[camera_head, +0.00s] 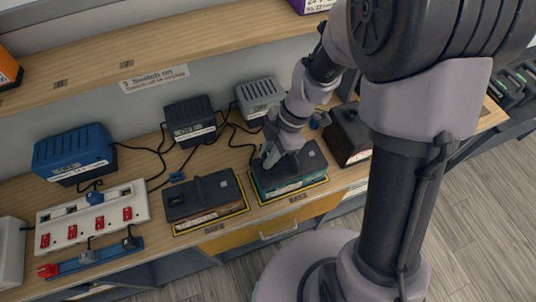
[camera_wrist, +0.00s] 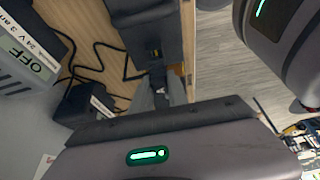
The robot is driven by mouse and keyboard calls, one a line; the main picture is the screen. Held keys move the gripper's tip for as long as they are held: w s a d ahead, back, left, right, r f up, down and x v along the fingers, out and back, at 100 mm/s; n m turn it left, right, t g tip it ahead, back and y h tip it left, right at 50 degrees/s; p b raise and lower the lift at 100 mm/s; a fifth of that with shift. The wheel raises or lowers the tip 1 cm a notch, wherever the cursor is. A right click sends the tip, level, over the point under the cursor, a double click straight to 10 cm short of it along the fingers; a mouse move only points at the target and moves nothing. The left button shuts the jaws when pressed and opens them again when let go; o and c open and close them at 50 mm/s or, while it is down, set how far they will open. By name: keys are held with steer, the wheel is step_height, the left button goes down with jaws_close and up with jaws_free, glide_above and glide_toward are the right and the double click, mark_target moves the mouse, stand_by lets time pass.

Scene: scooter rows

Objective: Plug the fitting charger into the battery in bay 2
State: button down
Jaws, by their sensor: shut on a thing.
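My gripper (camera_head: 269,161) is shut on a small charger plug at the near left of the dark-topped battery (camera_head: 304,166) in the right yellow-outlined bay. In the wrist view the fingers (camera_wrist: 161,89) point at the end of the dark battery (camera_wrist: 150,28). The plug is mostly hidden between the fingers, so I cannot tell whether it is seated. Another battery (camera_head: 205,196) sits in the left outlined bay. A blue charger (camera_head: 73,152), a black charger (camera_head: 189,121) and a grey charger (camera_head: 258,97) stand behind; the grey one also shows in the wrist view (camera_wrist: 28,60).
A white power strip (camera_head: 92,215) with red switches lies at the left, with a blue rail (camera_head: 88,259) in front. Black cables cross the bench. Another black box (camera_head: 351,133) stands to the right.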

steer(key=shift+f+b, duration=1)
steer(key=shift+b, duration=0.1)
stand_by(0.3)
steer(key=c, duration=1.2)
jaws_free()
steer(key=p+v, duration=0.6)
steer(key=v, duration=1.1)
steer(key=shift+d+r, duration=0.15)
